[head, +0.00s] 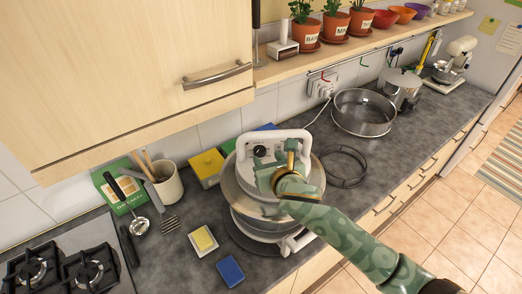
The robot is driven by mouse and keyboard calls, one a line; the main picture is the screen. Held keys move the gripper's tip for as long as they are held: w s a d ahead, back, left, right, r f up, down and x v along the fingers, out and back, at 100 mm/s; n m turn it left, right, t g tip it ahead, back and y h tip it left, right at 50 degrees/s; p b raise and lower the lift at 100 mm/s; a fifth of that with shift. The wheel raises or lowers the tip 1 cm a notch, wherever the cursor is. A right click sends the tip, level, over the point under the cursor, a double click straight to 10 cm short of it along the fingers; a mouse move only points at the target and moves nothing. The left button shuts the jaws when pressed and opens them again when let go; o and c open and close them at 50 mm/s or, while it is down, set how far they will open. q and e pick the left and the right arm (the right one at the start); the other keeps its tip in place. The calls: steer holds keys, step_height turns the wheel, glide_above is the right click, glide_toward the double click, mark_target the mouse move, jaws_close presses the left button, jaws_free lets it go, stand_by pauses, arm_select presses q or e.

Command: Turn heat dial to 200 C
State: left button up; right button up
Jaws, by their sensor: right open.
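A pot-like appliance with a white top (238,185) stands on the dark counter in the middle of the head view. A black dial (261,151) sits on its white top panel, beneath the arched handle. My right gripper (285,155) is just right of the dial, over the panel, with its jaws open. Whether it touches the dial is unclear, and the dial's setting is too small to read. My green-patterned right arm covers the appliance's right side. My left gripper is not in view.
A sponge (203,239) on a dish and a blue sponge (230,271) lie left of the appliance. A gas hob (60,270) is at lower left. A black ring (343,166) and a round sieve (363,112) are to the right. A wall cupboard (120,70) overhangs the counter.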

mark_target(260, 149)
steer(key=x, duration=0.5)
steer(key=shift+w+a+f, duration=0.1)
steer(key=shift+w+f, duration=0.05)
steer(key=shift+w, duration=0.1)
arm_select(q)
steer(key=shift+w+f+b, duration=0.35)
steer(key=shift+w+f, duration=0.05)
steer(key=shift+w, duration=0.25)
arm_select(e)
steer(key=shift+x, duration=0.75)
steer(key=shift+c, duration=0.3)
